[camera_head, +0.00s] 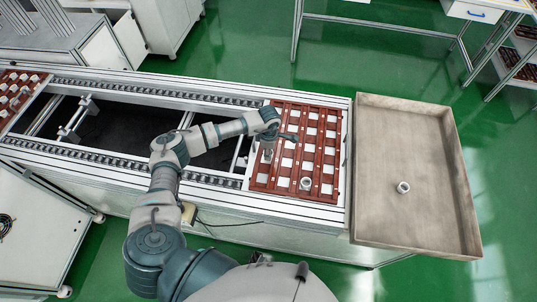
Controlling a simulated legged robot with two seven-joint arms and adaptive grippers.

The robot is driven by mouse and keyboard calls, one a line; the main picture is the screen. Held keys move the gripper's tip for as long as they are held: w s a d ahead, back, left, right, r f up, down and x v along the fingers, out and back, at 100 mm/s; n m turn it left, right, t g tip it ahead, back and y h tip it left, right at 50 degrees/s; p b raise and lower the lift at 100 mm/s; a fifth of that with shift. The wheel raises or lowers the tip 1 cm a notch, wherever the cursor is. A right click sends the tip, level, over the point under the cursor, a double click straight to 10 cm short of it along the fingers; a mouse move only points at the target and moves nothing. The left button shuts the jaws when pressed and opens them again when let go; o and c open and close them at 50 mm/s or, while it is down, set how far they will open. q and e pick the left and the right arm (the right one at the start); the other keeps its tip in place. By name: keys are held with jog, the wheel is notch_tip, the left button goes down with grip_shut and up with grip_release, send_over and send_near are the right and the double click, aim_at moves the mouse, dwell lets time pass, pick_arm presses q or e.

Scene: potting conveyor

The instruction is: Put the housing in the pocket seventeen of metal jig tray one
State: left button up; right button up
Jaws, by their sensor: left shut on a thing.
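The reddish-brown jig tray (254,184) with white pockets lies on the right end of the conveyor. My left arm reaches over its left side. My left gripper (268,151) points down there and is shut on a small grey housing (267,157), mostly hidden by the fingers. I cannot tell whether the housing touches the tray. A second ring-shaped housing (306,184) stands in the tray near its front edge. A third housing (403,187) lies alone in the grey metal bin (452,150). My right gripper is not in view.
Another reddish-brown tray (12,105) with white pieces sits at the far left of the conveyor (120,165). The bin adjoins the conveyor's right end and is mostly empty. Shelving (510,60) stands at the top right, with open green floor around it.

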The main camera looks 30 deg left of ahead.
pick_arm(q)
notch_tip(320, 180, down, 3)
jog(key=shift+a+r, duration=0.1)
jog(key=shift+r, duration=0.1)
jog(key=shift+c, duration=0.3)
jog(key=shift+a+f, duration=0.2)
jog(key=shift+a, duration=0.2)
jog(key=shift+c, duration=0.4)
jog(key=o, duration=1)
jog(key=shift+a+f, duration=0.1)
jog(key=shift+a, duration=0.1)
jog(key=shift+c, duration=0.2)
jog(key=shift+d, duration=0.3)
jog(key=shift+d+r, duration=0.1)
jog(key=shift+r, duration=0.25)
notch_tip(320, 180, up, 12)
jog(key=shift+f, duration=0.2)
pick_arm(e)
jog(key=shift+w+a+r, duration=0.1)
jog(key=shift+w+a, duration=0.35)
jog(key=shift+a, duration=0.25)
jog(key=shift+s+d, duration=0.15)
